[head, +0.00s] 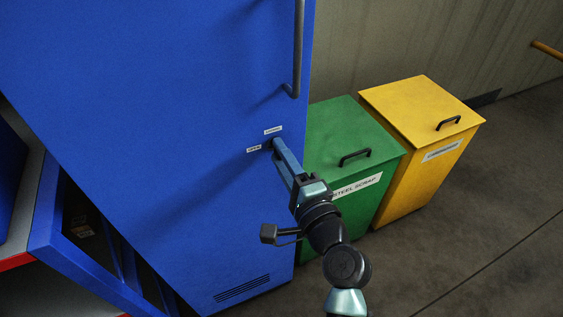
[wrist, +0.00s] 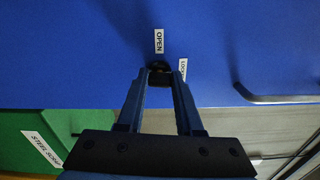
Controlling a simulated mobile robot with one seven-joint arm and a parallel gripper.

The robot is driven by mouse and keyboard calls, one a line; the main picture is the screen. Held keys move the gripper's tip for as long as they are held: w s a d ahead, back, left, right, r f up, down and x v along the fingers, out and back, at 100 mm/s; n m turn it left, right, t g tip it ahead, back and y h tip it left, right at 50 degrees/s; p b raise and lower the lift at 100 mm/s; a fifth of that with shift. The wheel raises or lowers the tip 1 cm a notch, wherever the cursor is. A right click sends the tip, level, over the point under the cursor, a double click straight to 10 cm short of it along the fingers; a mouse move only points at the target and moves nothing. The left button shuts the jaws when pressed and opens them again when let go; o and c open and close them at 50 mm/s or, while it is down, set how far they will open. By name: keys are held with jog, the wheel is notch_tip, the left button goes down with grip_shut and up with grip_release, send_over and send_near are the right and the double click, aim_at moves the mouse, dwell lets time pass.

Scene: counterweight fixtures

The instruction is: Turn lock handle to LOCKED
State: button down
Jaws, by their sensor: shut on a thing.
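The blue cabinet door (head: 170,90) carries a small dark lock handle (wrist: 159,66) near its right edge. My gripper (head: 277,146) reaches the door there, and its fingertips are shut on the handle. In the wrist view, the two fingers of my gripper (wrist: 159,84) lie on either side of the handle. An OPEN label (head: 254,149) sits left of the handle and a LOCKED label (head: 273,130) sits above it. In the wrist view the LOCKED label (wrist: 182,67) is partly hidden by a finger. The fingers hide much of the handle, so I cannot tell its angle.
A long grey door pull (head: 298,60) is above the lock. A green steel scrap bin (head: 340,130) and a yellow bin (head: 425,105) stand right of the cabinet. A blue open-framed piece (head: 70,250) stands at lower left. Floor at right is clear.

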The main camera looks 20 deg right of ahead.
jog(key=shift+n+b, duration=0.35)
jog(key=shift+n, duration=0.15)
jog(key=c, duration=0.6)
grip_release()
jog(key=shift+o, duration=0.2)
jog(key=shift+s, duration=0.15)
jog(key=s+b, duration=0.1)
jog(key=s, duration=1.1)
jog(key=shift+s+d+b, duration=0.25)
jog(key=shift+s+b, duration=0.1)
